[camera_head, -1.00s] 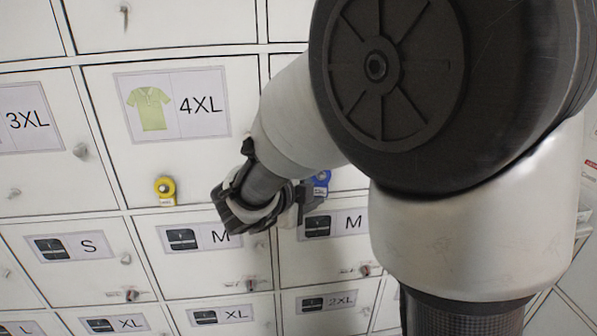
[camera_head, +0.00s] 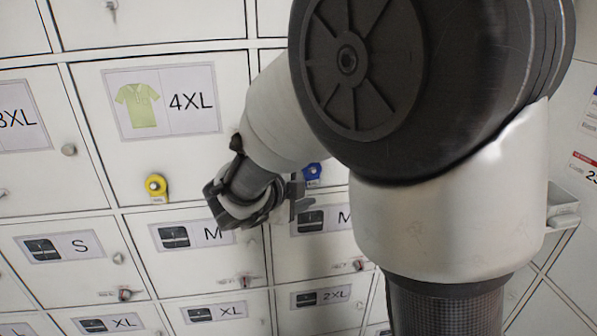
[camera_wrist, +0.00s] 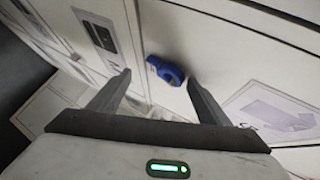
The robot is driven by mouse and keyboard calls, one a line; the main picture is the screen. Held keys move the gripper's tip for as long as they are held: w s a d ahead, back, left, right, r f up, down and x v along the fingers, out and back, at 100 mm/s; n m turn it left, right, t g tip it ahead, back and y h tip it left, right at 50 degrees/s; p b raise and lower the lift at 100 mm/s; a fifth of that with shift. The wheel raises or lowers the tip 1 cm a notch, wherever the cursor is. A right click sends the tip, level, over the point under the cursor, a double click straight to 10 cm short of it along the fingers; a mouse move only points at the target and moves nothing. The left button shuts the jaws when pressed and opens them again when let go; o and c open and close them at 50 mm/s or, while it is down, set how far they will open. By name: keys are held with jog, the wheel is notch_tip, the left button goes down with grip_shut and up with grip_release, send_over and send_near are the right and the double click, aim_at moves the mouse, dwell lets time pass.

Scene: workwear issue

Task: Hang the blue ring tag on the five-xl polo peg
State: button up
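The blue ring tag (camera_head: 312,172) hangs at the lower part of the door right of the 4XL polo door, partly behind my arm in the head view. In the wrist view the blue ring tag (camera_wrist: 165,70) shows against the door, ahead of and between the two fingertips. My gripper (camera_wrist: 157,78) is open and empty, with the tag beyond the fingers. In the head view my gripper (camera_head: 300,196) is just below and left of the tag. I cannot make out a 5XL polo label or its peg; my arm covers much of that door.
A yellow ring tag (camera_head: 156,187) hangs on the 4XL polo door (camera_head: 90,150). Smaller doors below carry trouser labels and small knobs or locks. A label with a lilac garment picture (camera_wrist: 275,112) shows at right in the wrist view, its text unclear.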

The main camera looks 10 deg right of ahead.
jog(key=shift+w+r, duration=0.2)
jog(key=shift+r, duration=0.2)
jog(key=shift+s+a+r, duration=0.2)
jog(key=shift+s+a, duration=0.1)
jog(key=s+f+p+v, duration=0.1)
jog(key=v, duration=1.5)
jog(key=w+a+r+n+t+y+p, duration=0.2)
jog(key=w+r+n+y, duration=0.1)
jog(key=r+n+y, duration=0.3)
jog(key=w+a+r+n+t+y+p, duration=0.1)
jog(key=w+a+r+n+t+y, duration=0.2)
jog(key=w+r+n+y, duration=0.25)
jog(key=s+d+f+n+g+h+p, duration=0.1)
jog(key=s+d+f+n+g, duration=0.3)
jog(key=s, duration=0.7)
jog(key=s+d+f+n+g+h+p, duration=0.1)
jog(key=s+d+f+n+g, duration=0.3)
jog(key=s+d+n, duration=0.4)
jog(key=s+d+g+h, duration=0.1)
jog(key=s+d, duration=0.2)
jog(key=d, duration=0.1)
jog(key=shift+g+p, duration=0.3)
jog(key=shift+p, duration=0.05)
jog(key=shift+n, duration=0.25)
